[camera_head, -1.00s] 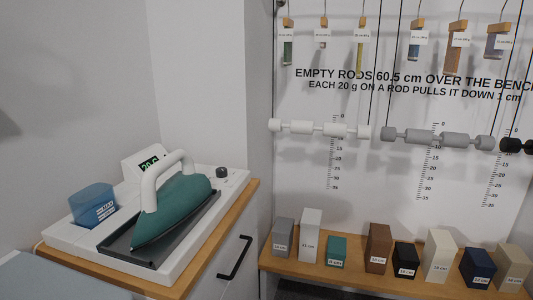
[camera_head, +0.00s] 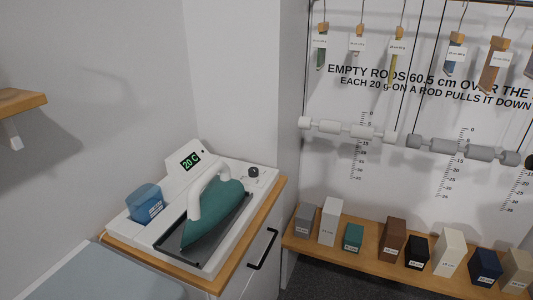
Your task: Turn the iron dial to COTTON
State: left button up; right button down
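A teal iron with a white handle (camera_head: 212,212) rests on a dark tray in a white ironing station (camera_head: 155,238) on a wood-topped cabinet. A small dark round dial (camera_head: 253,171) sits at the station's back right corner, right of the iron. Its setting and markings are too small to read. A display (camera_head: 190,161) behind the iron reads 20 C. Neither of my grippers shows in the view.
A blue water tank (camera_head: 145,203) stands at the station's left. The cabinet has a black handle (camera_head: 264,249). To the right, labelled blocks stand on a low bench (camera_head: 345,255), with rods (camera_head: 350,130) hanging above. A wooden shelf (camera_head: 20,102) juts in at left. A pale surface (camera_head: 115,275) lies at lower left.

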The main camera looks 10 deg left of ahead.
aim_at(253, 172)
jog(key=u, duration=0.4)
jog(key=l+u, duration=0.15)
jog(key=u, duration=0.25)
jog(key=i+u, duration=0.1)
jog(key=u, duration=0.3)
jog(key=l+u, duration=0.15)
jog(key=u, duration=0.25)
jog(key=l+u, duration=0.4)
jog(key=k+l+u, duration=0.1)
jog(key=l+u, duration=0.35)
jog(key=k+l+u, duration=0.2)
jog(key=l, duration=0.2)
jog(key=k+l+u, duration=0.2)
jog(key=l, duration=0.15)
